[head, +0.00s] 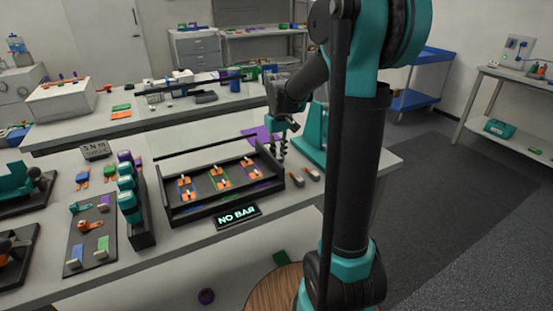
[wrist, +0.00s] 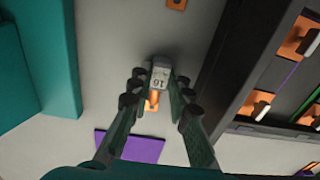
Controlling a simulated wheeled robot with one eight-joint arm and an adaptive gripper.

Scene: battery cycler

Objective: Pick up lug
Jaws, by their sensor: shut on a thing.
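The lug (wrist: 159,74) shows in the wrist view as a small grey block marked 16 with an orange end. It sits between the two fingertips of my gripper (wrist: 163,82), which is shut on it. In the head view my gripper (head: 280,150) points down just right of the black tray, over the white table. The lug is too small to make out there. I cannot tell whether the lug still touches the table.
The black tray (head: 183,213) holds several orange pieces with white tops. A NO BAR sign (head: 237,216) stands in front. Two small grey-and-orange pieces (head: 298,174) lie right of the tray. A purple patch (wrist: 130,146) lies near my gripper. A teal block (wrist: 40,60) stands left.

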